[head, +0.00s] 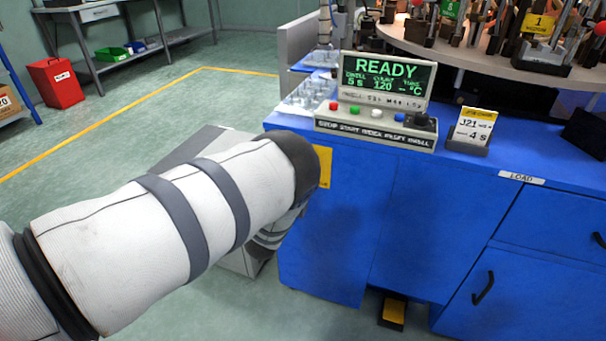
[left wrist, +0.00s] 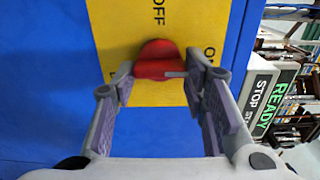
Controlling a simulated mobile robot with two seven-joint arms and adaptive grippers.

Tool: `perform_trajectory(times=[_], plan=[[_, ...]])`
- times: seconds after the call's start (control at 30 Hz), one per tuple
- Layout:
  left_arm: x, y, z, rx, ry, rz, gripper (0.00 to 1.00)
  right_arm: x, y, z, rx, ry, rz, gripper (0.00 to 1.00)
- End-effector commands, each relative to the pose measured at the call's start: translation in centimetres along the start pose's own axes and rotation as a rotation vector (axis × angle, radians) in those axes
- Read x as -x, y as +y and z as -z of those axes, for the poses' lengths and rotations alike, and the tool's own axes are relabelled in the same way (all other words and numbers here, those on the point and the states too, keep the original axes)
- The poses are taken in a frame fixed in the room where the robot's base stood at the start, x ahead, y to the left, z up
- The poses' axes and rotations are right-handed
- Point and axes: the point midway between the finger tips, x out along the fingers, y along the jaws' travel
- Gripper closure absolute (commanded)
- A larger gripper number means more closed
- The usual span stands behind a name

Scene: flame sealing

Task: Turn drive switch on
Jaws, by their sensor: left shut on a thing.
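The drive switch is a red knob (left wrist: 158,58) on a yellow plate (left wrist: 115,35), in the left wrist view. "OFF" is printed above the knob in that view; other lettering by the fingers is partly covered. In the head view, part of the yellow plate (head: 323,166) shows on the blue cabinet's left front, beside my forearm. My left gripper (left wrist: 160,72) is shut on the red knob, a finger at each side. In the head view my arm hides the knob and this gripper. My right gripper is in neither view.
A control panel (head: 383,90) reading "READY" stands on the blue cabinet (head: 440,245). A card stand (head: 472,130) is to its right. A round table (head: 455,42) with fixtures is behind. A foot pedal (head: 392,312) lies below. Floor at left is open.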

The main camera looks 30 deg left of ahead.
Motion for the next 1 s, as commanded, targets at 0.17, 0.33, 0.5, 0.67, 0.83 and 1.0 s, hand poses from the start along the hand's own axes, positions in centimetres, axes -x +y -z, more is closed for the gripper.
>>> perform_trajectory(times=[0.17, 0.33, 0.5, 0.67, 0.83, 1.0], plan=[[0.1, 0.1, -0.2, -0.002, -0.003, -0.003, 0.49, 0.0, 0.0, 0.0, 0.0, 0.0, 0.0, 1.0], [0.0, 0.1, -0.1, -0.001, -0.002, -0.002, 0.4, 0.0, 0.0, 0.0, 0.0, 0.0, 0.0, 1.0], [0.1, 0.1, -0.1, 0.0, -0.001, -0.001, 0.4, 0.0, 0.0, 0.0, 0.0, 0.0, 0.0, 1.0], [2.5, 0.1, -0.1, -0.002, -0.003, -0.006, 0.4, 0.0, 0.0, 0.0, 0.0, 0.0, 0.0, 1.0], [7.3, 0.2, -0.1, -0.002, -0.002, -0.007, 0.4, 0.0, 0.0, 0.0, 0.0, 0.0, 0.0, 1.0], [10.8, 0.1, -0.1, -0.001, -0.002, -0.005, 0.4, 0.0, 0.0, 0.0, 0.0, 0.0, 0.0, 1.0]])
